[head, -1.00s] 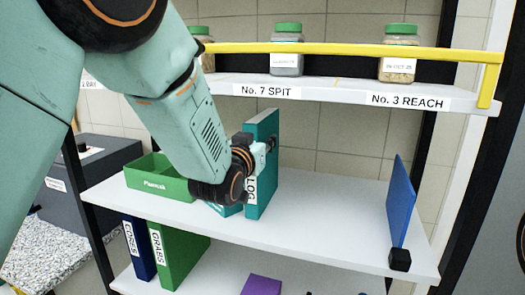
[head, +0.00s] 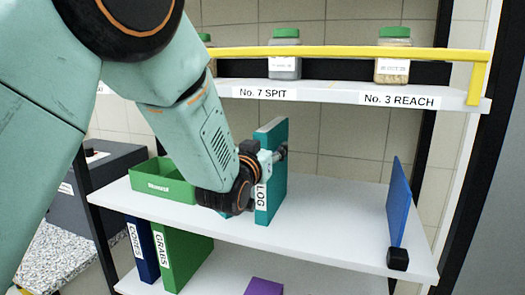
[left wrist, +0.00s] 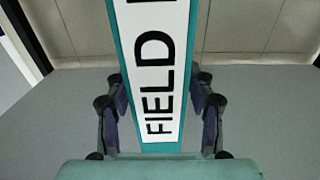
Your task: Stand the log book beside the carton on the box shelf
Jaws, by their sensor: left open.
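The log book (head: 273,180) is teal with a white spine label reading LOG. It stands upright on the middle shelf (head: 330,215). The left wrist view shows its spine (left wrist: 158,75) close up, with FIELD on the label. My left gripper (head: 268,157) is at the book. Its fingers (left wrist: 162,110) are open, one on each side of the spine, with narrow gaps visible. The arm hides part of the book's left side. I cannot pick out a carton for certain. My right gripper is out of view.
A green open-topped box (head: 163,187) sits at the middle shelf's left end. A blue upright panel (head: 399,200) and a small black block (head: 397,258) are at its right end. Shelf between book and panel is clear. Jars (head: 284,60) stand above behind a yellow rail (head: 340,51).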

